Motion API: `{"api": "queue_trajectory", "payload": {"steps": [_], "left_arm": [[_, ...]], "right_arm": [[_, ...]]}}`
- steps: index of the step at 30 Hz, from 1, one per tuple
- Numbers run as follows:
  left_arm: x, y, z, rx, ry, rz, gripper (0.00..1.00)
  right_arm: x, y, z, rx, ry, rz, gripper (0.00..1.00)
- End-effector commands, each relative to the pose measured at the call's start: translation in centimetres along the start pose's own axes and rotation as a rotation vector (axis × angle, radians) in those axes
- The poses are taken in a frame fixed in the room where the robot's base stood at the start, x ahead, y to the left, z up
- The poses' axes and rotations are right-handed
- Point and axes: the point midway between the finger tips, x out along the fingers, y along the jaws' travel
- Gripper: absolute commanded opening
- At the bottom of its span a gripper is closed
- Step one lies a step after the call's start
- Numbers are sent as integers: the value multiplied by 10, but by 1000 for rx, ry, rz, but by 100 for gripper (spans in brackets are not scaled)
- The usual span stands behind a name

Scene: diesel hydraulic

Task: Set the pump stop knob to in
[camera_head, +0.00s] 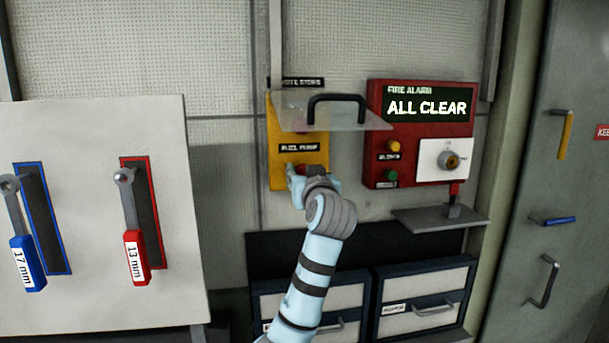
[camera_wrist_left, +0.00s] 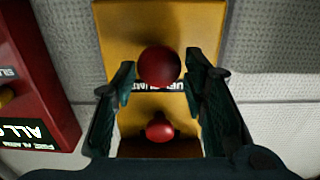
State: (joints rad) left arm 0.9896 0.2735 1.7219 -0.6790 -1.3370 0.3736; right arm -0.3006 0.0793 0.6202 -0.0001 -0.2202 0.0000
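The yellow pump stop panel (camera_head: 284,130) is on the wall, with a dark fuel pump label (camera_head: 299,147) above its lower knob. In the left wrist view, which is upside down, this round red knob (camera_wrist_left: 159,66) stands out between the fingertips of my left gripper (camera_wrist_left: 160,78). The fingers are apart, with a gap showing on each side of the knob. In the head view my left gripper (camera_head: 312,182) is at the panel's lower part and mostly hides the knob. A second red knob (camera_wrist_left: 159,130) is on the panel's upper part. My right gripper is not in view.
A clear flap (camera_head: 350,120) with a black handle (camera_head: 337,98) juts out above my gripper. The red fire alarm box (camera_head: 376,140) reads ALL CLEAR, with a small grey shelf (camera_head: 440,219) below it. Drawers (camera_head: 425,300) are below; a white lever board (camera_head: 80,140) is left.

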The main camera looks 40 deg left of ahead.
Motion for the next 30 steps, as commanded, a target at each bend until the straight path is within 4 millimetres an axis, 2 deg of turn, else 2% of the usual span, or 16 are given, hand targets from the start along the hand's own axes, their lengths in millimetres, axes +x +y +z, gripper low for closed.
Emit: {"api": "queue_trajectory", "payload": {"steps": [1,6,11,17,23,24,27,30], "left_arm": [[0,0,0,0,0,0,27],[0,0,0,0,0,0,0],[0,0,0,0,0,0,0],[14,-4,-1,2,0,-2,0],[14,-4,-1,0,3,1,0],[14,-4,-1,0,3,1,35],[14,-4,-1,0,3,0,51],[14,-5,-1,0,2,0,54]], "right_arm": [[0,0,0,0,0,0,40],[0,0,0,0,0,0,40],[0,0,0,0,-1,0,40],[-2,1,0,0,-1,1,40],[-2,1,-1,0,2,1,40],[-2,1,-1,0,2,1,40],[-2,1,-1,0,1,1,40],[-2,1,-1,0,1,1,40]]}}
